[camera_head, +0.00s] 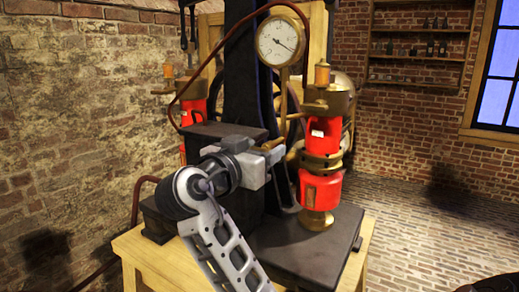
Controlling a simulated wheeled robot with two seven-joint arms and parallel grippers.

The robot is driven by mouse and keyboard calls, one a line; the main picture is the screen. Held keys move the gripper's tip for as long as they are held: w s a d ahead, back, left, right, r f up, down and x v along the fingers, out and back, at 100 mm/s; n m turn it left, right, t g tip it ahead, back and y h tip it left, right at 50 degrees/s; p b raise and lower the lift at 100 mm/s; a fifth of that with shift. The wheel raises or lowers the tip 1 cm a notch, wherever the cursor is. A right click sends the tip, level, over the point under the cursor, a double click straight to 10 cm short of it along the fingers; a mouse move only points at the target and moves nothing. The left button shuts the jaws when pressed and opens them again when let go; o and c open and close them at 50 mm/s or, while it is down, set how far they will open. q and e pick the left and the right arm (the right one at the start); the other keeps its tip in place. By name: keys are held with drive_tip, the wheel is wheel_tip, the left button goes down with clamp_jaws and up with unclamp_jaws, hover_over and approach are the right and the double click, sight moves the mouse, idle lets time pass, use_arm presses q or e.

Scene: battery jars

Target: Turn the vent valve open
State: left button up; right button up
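My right gripper (276,154) is at the middle of the view, at the end of my grey arm, which rises from the bottom. It is beside a small brown-and-brass handle (271,145), which may be the vent valve; I cannot tell for sure. The gripper overlaps the handle's lower side, and whether it touches or grips it is unclear. The fingers are too small and partly hidden to show their opening. Just right stands a brass fitting with red jars (320,189). My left gripper is not in view.
A round pressure gauge (281,41) stands above the gripper. A dark upright column (248,80) rises behind it. The black base (305,250) sits on a wooden table (130,250). A second red-and-brass unit (191,110) stands at the left, and a brown hose (175,103) curves past it.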

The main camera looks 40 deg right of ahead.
drive_tip(key=c, duration=0.5)
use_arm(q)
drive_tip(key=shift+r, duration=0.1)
use_arm(e)
drive_tip(key=shift+c, duration=0.2)
